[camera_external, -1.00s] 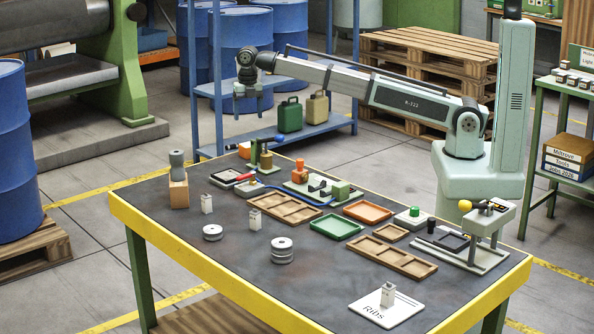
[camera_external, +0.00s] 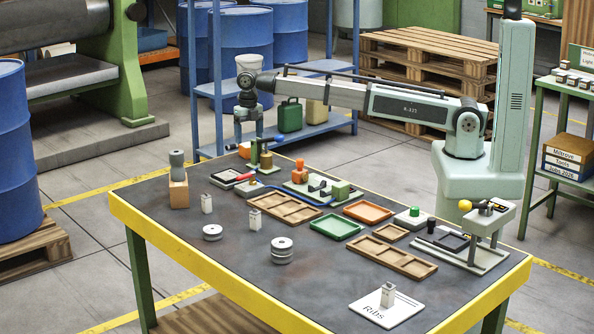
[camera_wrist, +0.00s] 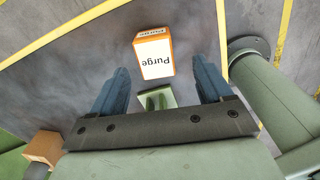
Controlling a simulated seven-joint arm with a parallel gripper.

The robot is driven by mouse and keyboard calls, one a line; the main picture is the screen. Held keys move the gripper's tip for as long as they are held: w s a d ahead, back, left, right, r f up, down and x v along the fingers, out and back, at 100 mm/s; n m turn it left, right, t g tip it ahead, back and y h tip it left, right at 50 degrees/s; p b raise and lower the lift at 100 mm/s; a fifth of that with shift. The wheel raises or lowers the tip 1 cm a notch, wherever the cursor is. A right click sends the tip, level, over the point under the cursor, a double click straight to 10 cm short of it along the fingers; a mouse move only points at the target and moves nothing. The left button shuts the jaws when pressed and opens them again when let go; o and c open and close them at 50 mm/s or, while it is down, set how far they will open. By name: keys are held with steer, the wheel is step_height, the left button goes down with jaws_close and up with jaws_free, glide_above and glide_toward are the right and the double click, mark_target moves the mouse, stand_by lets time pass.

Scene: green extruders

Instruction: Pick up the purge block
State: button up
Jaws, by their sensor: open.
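The purge block (camera_wrist: 153,58) is an orange block with a white top labelled "Purge" in the wrist view. It lies just beyond the fingertips, between their lines, and nothing touches it. In the external view an orange block (camera_external: 244,151) at the far edge of the table looks like it, partly hidden behind my gripper and a green fixture. My gripper (camera_external: 249,139) points down above that far edge. In the wrist view my gripper (camera_wrist: 161,76) is open and empty, with one blue finger on each side.
A green fixture with a blue-knobbed lever (camera_external: 265,158) stands close to the block, and its green part (camera_wrist: 157,97) shows between my fingers. An orange-handled device (camera_external: 299,170) and wooden trays (camera_external: 285,208) lie nearer. A yellow edge (camera_wrist: 222,35) runs right of the block.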

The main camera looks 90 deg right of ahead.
mark_target(247, 145)
steer(key=shift+w+f, duration=0.15)
steer(key=shift+f, duration=1.25)
steer(key=shift+w+f, duration=0.15)
steer(key=shift+f, duration=1.2)
steer(key=shift+c, duration=0.4)
steer(key=c, duration=1)
steer(key=shift+r, duration=0.15)
